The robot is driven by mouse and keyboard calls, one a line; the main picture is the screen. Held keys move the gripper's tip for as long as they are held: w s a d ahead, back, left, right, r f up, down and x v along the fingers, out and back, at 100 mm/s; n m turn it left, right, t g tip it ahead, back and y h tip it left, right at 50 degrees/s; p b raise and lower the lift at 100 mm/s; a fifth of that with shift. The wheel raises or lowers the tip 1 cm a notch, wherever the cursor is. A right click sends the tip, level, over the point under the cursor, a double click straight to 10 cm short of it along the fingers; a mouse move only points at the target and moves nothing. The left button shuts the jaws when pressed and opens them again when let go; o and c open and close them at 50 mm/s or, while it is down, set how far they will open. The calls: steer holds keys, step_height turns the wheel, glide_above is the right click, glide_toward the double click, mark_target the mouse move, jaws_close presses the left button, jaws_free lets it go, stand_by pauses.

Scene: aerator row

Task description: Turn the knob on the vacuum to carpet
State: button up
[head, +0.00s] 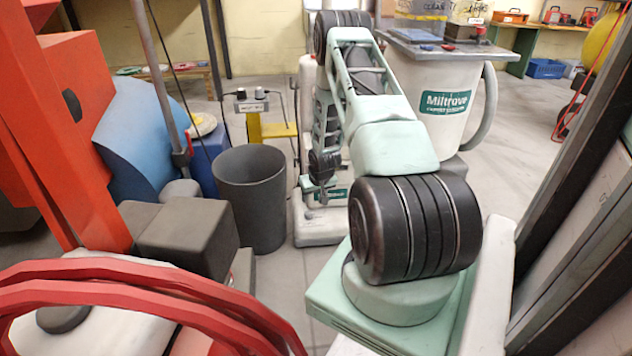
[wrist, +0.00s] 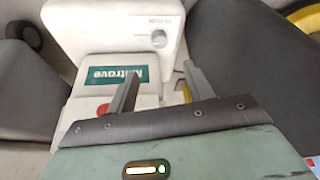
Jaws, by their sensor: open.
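The vacuum (head: 318,230) is a white upright machine on the floor beyond my arm, with a green Miltrove label on its front. In the wrist view its white body (wrist: 95,30) fills the upper middle. A small round grey knob (wrist: 158,39) sits there, with markings above it too small to read. A red button (wrist: 103,108) shows beside my left finger. My gripper (wrist: 160,72) is open and empty, its two fingers pointing toward the vacuum. The knob lies beyond the fingertips, apart from them. In the head view my gripper (head: 322,190) is small, in front of the vacuum, and the knob cannot be made out.
A dark grey bin (head: 250,200) stands just left of the vacuum. A large white Miltrove canister (head: 440,125) stands behind on the right. A red machine frame (head: 60,130) and red hoops (head: 150,275) crowd the left. Open floor lies farther back.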

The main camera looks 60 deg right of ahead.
steer(key=p+v, duration=0.1)
steer(key=v, duration=0.3)
stand_by(0.6)
